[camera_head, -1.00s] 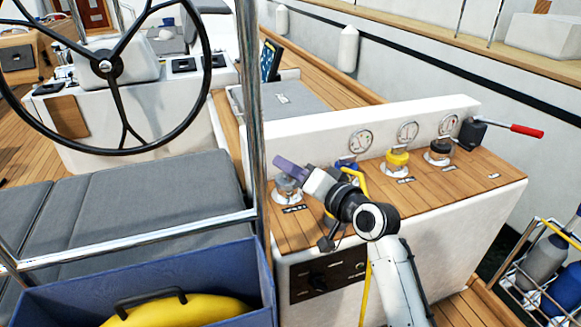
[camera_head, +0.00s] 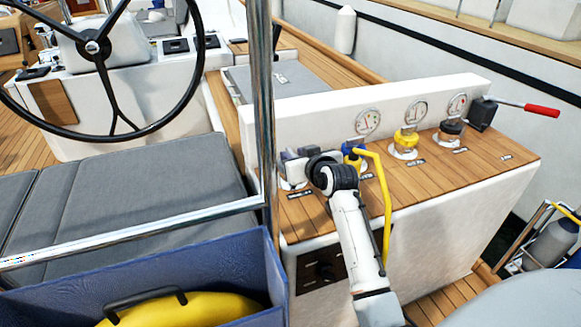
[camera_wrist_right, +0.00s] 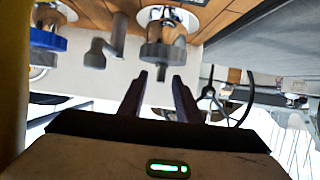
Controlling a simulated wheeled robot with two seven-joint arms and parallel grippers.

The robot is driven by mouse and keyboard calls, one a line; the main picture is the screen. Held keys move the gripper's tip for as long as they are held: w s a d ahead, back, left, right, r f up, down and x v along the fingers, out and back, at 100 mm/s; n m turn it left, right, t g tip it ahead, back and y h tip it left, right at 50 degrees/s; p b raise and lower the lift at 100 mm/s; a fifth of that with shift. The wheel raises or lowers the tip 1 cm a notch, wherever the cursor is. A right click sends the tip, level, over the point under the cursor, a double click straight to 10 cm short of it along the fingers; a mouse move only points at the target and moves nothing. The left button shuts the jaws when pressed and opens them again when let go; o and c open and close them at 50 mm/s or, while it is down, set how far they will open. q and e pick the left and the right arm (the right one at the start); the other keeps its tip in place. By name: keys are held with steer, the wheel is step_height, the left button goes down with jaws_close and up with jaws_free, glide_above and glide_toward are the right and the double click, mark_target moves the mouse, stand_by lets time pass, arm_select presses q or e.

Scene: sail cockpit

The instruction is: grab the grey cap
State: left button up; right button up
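In the head view, my right gripper (camera_head: 288,156) is at the left end of the wooden console top and mostly hides the cap. In the wrist view, the right gripper (camera_wrist_right: 159,78) has its two purple fingers apart with nothing between them. I see no contact with the cap. My left gripper is not in view.
A yellow cap (camera_head: 405,140), a black cap (camera_head: 452,128) and a red-handled lever (camera_head: 540,109) are farther right. A metal pole (camera_head: 262,110) stands close on the left.

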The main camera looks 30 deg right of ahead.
mark_target(287, 150)
steer(key=shift+b+x, duration=0.5)
steer(key=shift+x, duration=2.85)
steer(key=shift+r, duration=0.15)
steer(key=shift+c, duration=0.4)
jaws_close()
